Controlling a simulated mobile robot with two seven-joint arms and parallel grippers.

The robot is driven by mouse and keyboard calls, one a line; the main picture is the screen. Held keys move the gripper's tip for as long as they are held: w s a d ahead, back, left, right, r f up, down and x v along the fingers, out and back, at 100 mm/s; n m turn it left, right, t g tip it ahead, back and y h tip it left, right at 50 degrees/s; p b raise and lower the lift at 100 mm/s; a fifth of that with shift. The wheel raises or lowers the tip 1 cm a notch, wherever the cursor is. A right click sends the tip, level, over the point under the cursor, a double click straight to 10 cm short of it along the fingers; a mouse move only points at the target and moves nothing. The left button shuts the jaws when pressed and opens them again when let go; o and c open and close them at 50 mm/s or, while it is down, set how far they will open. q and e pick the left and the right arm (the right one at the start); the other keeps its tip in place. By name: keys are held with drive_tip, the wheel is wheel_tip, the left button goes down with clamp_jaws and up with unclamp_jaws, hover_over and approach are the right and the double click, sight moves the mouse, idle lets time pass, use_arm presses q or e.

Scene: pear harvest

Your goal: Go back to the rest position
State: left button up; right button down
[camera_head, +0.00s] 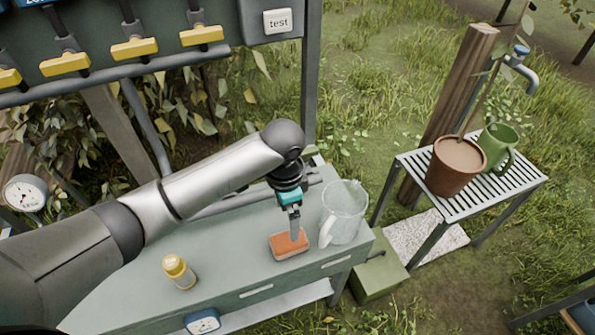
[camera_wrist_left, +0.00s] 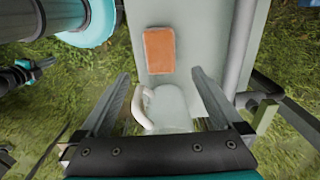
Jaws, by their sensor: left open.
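My left gripper (camera_head: 294,222) is in the head view, over the right part of the green workbench (camera_head: 222,240). Its fingers point down beside the glass jug. In the left wrist view its two fingers (camera_wrist_left: 160,76) are spread apart with nothing gripped between them. An orange sponge (camera_head: 288,241) lies on the bench just below the fingertips; it also shows in the left wrist view (camera_wrist_left: 159,50). The clear jug (camera_head: 346,213) stands upright to the right of the gripper, and shows between and below the fingers in the left wrist view (camera_wrist_left: 172,105). I see no right gripper clearly.
A yellow-capped bottle (camera_head: 179,271) stands on the bench. A panel with yellow levers (camera_head: 134,47) hangs over the bench's back. To the right, a slatted stand (camera_head: 498,190) holds a brown pot (camera_head: 455,168) and a green mug (camera_head: 497,146). A green box (camera_head: 378,276) sits beside the bench.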

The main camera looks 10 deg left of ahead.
use_arm(q)
drive_tip(key=s+d+f+n+t+h, duration=0.1)
drive_tip(key=s+d+n+t+h, duration=0.15)
drive_tip(key=s+d, duration=0.45)
drive_tip(key=s+a+r+n+t+y, duration=0.1)
drive_tip(key=s+a+r+n+y, duration=0.1)
drive_tip(key=s+a+n, duration=0.7)
drive_tip(key=s+a+f+m+g+b, duration=0.1)
drive_tip(key=s+f, duration=0.1)
drive_tip(key=f, duration=1)
drive_tip(key=s+a+f+m, duration=0.2)
drive_tip(key=f, duration=1)
drive_tip(key=s+a+f+g+b, duration=0.1)
drive_tip(key=s+a+f, duration=0.1)
drive_tip(key=s+f, duration=1.2)
drive_tip(key=shift+s+a+f+b, duration=0.2)
drive_tip(key=shift+s+f+b, duration=0.05)
drive_tip(key=shift+f+b, duration=0.15)
drive_tip(key=shift+g+y, duration=0.25)
